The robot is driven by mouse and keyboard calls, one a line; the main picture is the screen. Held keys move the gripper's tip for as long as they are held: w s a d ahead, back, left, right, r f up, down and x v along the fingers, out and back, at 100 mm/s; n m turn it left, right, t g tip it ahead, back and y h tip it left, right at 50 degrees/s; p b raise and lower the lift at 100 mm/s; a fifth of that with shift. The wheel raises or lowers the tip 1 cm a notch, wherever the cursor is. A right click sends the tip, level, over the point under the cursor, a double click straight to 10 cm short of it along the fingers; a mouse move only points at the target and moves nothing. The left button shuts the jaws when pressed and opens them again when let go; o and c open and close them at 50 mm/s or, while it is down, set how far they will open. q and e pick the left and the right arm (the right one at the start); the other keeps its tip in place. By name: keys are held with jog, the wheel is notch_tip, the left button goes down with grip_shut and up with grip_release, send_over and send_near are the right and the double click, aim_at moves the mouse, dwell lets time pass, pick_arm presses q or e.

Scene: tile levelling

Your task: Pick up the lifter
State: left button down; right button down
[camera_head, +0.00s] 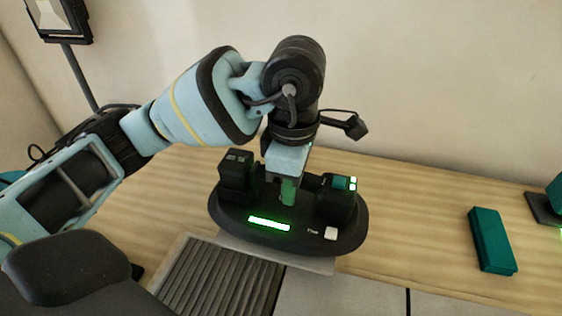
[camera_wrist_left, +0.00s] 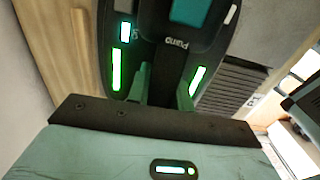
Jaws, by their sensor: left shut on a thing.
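The lifter (camera_head: 257,232) is a dark oval device with two raised black blocks, a glowing green bar and a white button on top. It is in the middle of the head view, above the grey surface at the table's front. My left gripper (camera_head: 288,190) comes down from above between the two blocks and is shut on the lifter's middle grip, which it mostly hides. In the left wrist view the gripper's fingers (camera_wrist_left: 163,88) reach to the lifter (camera_wrist_left: 185,58), with its green lights and the word "Pump". I cannot tell whether its underside touches the surface below.
A ribbed dark grey patch (camera_head: 218,280) and light grey tiles (camera_head: 340,296) lie in front of the lifter. A teal block (camera_head: 491,240) lies on the wooden table (camera_head: 420,200) to the right. A dark stand with a teal part (camera_head: 545,205) is at the right edge. A lamp (camera_head: 58,18) stands at upper left.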

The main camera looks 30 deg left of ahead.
aim_at(302, 223)
pick_arm(q)
jog(key=shift+s+d+r, duration=0.2)
jog(key=shift+s+d, duration=0.65)
jog(key=shift+d, duration=0.15)
jog(key=shift+s+d+r, duration=0.2)
jog(key=shift+s+d, duration=0.6)
jog(key=shift+d, duration=0.15)
pick_arm(e)
jog(key=shift+a+r, duration=0.1)
jog(key=shift+a, duration=0.05)
pick_arm(q)
jog(key=shift+r, duration=0.15)
pick_arm(e)
jog(key=shift+w+r, duration=0.1)
